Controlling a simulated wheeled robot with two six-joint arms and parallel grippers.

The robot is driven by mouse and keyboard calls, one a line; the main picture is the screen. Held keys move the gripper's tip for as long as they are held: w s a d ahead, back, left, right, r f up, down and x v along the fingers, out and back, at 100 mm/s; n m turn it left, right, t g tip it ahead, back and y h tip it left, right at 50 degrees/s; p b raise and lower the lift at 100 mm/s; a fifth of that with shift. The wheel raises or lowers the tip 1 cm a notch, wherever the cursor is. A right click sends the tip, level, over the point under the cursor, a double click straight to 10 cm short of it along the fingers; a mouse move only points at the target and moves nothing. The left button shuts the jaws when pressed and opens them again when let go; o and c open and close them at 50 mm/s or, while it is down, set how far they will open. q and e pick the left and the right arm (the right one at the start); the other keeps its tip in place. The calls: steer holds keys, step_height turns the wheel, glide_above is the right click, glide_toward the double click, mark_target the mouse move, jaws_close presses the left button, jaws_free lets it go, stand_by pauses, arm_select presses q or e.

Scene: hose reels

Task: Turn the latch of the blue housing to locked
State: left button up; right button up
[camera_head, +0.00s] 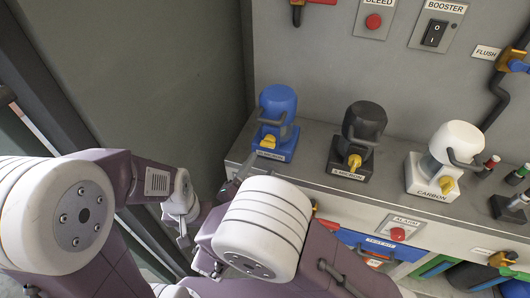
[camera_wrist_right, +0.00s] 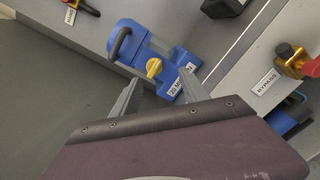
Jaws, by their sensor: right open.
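The blue housing (camera_head: 278,103) stands upright on its blue base on the grey shelf, left of the black and white housings. Its yellow latch (camera_head: 268,142) is on the front of the base. In the right wrist view the blue housing (camera_wrist_right: 128,42) shows from close by, with the yellow latch (camera_wrist_right: 154,68) just beyond my fingertips. My right gripper (camera_wrist_right: 160,78) is open and empty, its fingers spread either side of the line to the latch. In the head view the right gripper (camera_head: 240,172) is partly hidden by my arm. My left gripper (camera_head: 182,216) is low at the left, its jaws unclear.
The black housing (camera_head: 364,122) and white carbon housing (camera_head: 456,143) carry similar yellow latches. A red alarm button (camera_head: 398,234) sits on the shelf's front. In the wrist view a red and yellow bypass valve (camera_wrist_right: 292,60) is at right. A grey wall closes off the left.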

mark_target(266, 147)
steer(key=x, duration=0.5)
steer(key=a+x, duration=0.1)
steer(key=x, duration=0.2)
steer(key=shift+w+r+b, duration=0.2)
steer(key=shift+w+b, duration=0.1)
steer(key=shift+w, duration=0.15)
steer(key=shift+c, duration=0.2)
